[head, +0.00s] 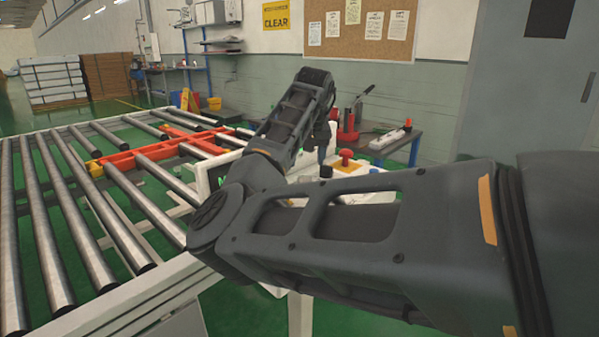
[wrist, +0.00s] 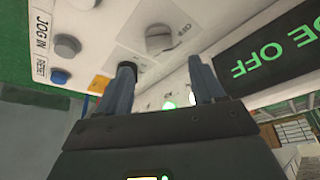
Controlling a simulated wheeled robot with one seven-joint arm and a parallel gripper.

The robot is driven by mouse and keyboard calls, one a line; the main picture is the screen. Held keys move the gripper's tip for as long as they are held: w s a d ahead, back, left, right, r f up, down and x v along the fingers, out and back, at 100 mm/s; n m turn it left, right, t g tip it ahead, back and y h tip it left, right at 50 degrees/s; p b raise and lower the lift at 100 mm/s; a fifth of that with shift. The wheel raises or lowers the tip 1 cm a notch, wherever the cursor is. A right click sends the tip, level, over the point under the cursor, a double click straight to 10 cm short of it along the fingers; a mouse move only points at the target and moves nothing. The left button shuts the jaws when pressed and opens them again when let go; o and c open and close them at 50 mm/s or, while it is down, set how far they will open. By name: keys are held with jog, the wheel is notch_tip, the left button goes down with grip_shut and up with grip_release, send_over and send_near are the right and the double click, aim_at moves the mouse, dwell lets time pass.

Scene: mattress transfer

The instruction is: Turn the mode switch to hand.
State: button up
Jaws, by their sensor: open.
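In the wrist view, a round grey switch knob (wrist: 160,38) sits on the white control panel (wrist: 110,22), with an "OFF" label beside it. A dark display (wrist: 280,52) to its right shows green letters, partly cut off, reading "DE OFF". My gripper (wrist: 161,63) is open and empty. Its two fingertips are apart, just below the knob in the picture, and the knob shows between and beyond them. I cannot tell the remaining distance, but no finger visibly grips the knob. In the head view, my arm hides much of the panel.
Near the knob are a grey button (wrist: 67,46), a blue button (wrist: 60,77) and lit lamps behind the fingers. In the head view, a red mushroom button (head: 346,155) stands on the panel. The roller conveyor (head: 60,210) lies left, and a bench (head: 400,140) stands behind.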

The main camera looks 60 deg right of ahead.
aim_at(305, 176)
jog(key=shift+x, duration=3.15)
jog(key=c, duration=1.1)
jog(key=shift+o, duration=0.2)
jog(key=shift+m+p, duration=0.3)
jog(key=shift+p, duration=0.05)
jog(key=m+p, duration=0.1)
jog(key=m, duration=0.1)
jog(key=m+g+p, duration=0.1)
jog(key=m, duration=0.1)
jog(key=shift+r+g+h+p, duration=0.1)
jog(key=shift+g+h+p, duration=0.2)
jog(key=shift+w+m+g+p, duration=0.15)
jog(key=shift+m+g, duration=0.35)
jog(key=shift+m, duration=0.8)
jog(key=shift+m+g+p, duration=0.15)
jog(key=shift+m+g, duration=0.35)
jog(key=shift+m, duration=0.8)
